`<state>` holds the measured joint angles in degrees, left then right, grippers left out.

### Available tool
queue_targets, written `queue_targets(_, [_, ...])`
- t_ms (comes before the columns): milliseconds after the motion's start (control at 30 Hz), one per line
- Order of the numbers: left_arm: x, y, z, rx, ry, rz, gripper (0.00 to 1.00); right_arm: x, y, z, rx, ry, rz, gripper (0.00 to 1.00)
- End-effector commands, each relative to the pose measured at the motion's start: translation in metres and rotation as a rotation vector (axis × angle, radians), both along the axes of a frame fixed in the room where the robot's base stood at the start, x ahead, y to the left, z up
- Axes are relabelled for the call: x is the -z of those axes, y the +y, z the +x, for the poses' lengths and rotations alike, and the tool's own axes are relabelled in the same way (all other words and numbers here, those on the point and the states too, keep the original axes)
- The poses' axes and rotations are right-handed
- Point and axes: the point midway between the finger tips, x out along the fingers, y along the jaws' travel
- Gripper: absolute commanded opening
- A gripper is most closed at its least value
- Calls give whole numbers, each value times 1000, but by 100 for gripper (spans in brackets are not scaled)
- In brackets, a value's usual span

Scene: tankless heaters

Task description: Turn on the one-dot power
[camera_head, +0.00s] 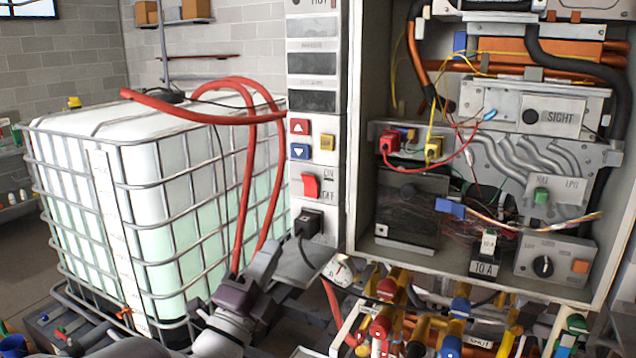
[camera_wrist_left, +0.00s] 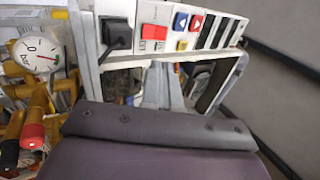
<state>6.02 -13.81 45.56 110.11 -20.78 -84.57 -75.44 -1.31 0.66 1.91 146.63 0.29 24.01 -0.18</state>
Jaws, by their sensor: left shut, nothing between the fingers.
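A white control panel carries a red rocker switch (camera_head: 311,186) with ON and OFF lettering. It also shows in the left wrist view (camera_wrist_left: 154,32). Above it are a red up button (camera_head: 299,127), a blue down button (camera_head: 299,151) and a yellow button (camera_head: 327,143). I cannot make out a one-dot mark on any of them. A black plug (camera_head: 309,222) sits below the switch. My left gripper (camera_head: 267,259) is shut and empty, below and left of the switch, apart from it. My right gripper is not in view.
An open heater cabinet (camera_head: 355,130) with wires and a black knob (camera_head: 543,266) stands at the right. Coloured valves and a pressure gauge (camera_head: 341,270) are below it. A caged white tank (camera_head: 165,215) is at the left, with red hoses (camera_head: 249,170) hanging near my left arm.

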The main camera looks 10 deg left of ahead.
Motion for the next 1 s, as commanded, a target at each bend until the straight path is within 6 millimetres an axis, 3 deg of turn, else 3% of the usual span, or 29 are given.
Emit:
queue_targets(433, [-7, -3, 8, 0, 2, 0, 0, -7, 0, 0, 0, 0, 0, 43])
queue_targets(1000, [-65, -33, 101, 1, 3, -1, 0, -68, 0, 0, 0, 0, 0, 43])
